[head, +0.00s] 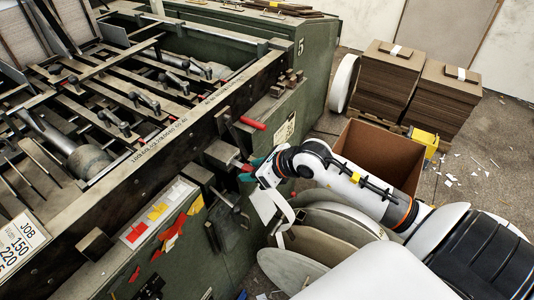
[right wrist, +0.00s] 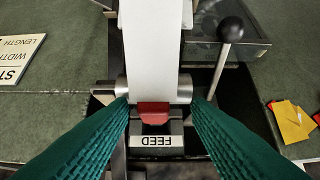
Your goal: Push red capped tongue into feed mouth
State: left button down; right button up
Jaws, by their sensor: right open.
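In the right wrist view a white paper tongue (right wrist: 150,45) runs down the middle and ends in a red cap (right wrist: 153,109). The cap lies at the feed mouth, a dark slot above the FEED label (right wrist: 157,141), with metal roller ends (right wrist: 184,88) on both sides. How far the cap is inside the slot I cannot tell. My right gripper (right wrist: 160,103) is open, its teal fingers on either side of the cap with nothing clearly held between them. In the head view my right gripper (head: 250,170) is at the machine's side and hides most of the mouth. My left gripper is not in view.
A black-knobbed lever (right wrist: 231,30) stands right of the mouth in the wrist view. In the head view, a red-handled lever (head: 252,123) sticks out above my gripper.

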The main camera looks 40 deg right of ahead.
jog(key=b+v, duration=0.1)
jog(key=v, duration=1)
jog(key=shift+s+d+r, duration=0.2)
jog(key=shift+d+r, duration=0.05)
jog(key=shift+r, duration=0.05)
